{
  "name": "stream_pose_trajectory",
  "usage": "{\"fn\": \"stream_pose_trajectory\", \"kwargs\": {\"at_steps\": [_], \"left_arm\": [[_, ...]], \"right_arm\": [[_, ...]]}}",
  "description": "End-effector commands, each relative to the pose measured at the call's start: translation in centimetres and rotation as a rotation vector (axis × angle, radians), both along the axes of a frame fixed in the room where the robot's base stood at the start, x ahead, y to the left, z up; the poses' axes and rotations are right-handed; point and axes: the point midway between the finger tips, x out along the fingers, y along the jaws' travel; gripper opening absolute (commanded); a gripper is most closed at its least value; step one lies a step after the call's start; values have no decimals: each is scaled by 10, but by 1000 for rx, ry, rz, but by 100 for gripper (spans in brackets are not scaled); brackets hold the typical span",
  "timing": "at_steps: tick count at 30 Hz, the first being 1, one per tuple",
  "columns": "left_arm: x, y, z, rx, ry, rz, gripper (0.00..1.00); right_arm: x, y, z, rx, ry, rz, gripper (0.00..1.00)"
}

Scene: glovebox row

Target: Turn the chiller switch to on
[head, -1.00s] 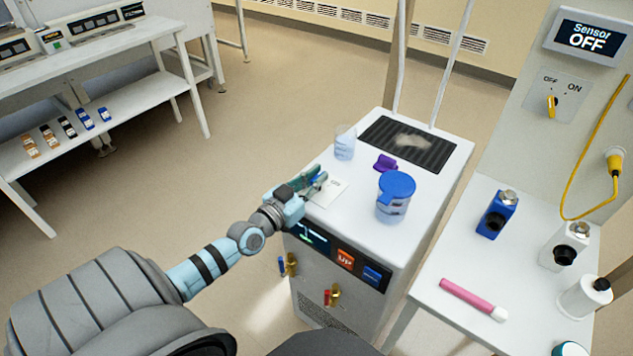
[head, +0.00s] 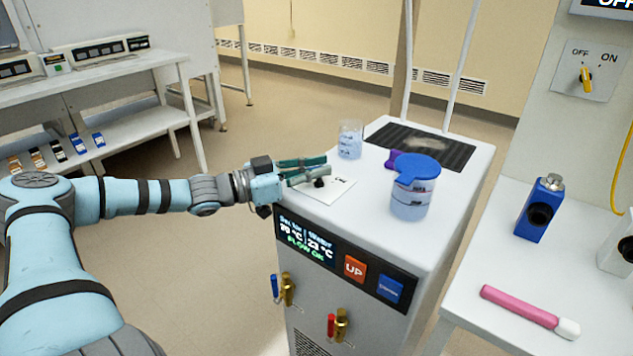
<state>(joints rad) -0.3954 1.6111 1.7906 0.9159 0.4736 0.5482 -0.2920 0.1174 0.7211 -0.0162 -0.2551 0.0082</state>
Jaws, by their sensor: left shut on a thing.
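The chiller (head: 452,200) is a white cabinet with a lit front display (head: 306,238) showing temperatures and "FLOW OK". On its top, near the left edge, lies a white switch plate (head: 336,189) with a dark switch knob (head: 319,183). My left gripper (head: 324,167) reaches in from the left over this plate, its teal fingers close together. It is shut at the knob, which its fingers partly hide. The knob's position and the small plate marking cannot be read. My right gripper is not in view.
A beaker (head: 350,140), a purple item (head: 392,158) and a blue-lidded jug (head: 411,190) stand on the chiller close to my gripper. A side table at right holds a blue bottle (head: 540,208) and a pink stick (head: 520,308). A wall switch (head: 586,80) is above.

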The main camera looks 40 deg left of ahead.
Motion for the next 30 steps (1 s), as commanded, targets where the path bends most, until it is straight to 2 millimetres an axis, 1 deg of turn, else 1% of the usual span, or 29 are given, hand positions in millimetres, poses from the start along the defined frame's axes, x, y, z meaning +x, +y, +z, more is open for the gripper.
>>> {"fn": "stream_pose_trajectory", "kwargs": {"at_steps": [1,7,13,14,15,17,26,30], "left_arm": [[0,0,-4,4,8,-6,0],[0,-3,-3,2,12,-18,0],[0,-3,-3,1,13,-19,0],[0,-3,-3,1,13,-19,15],[0,-3,-3,2,12,-19,21],[0,-3,-3,3,11,-19,30],[0,-1,-1,-1,7,-16,30],[0,-1,0,-2,5,-13,30]], "right_arm": [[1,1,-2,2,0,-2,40],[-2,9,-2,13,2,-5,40],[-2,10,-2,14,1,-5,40],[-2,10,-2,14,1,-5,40],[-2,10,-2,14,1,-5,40],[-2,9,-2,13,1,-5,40],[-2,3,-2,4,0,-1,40],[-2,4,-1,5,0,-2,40]]}}
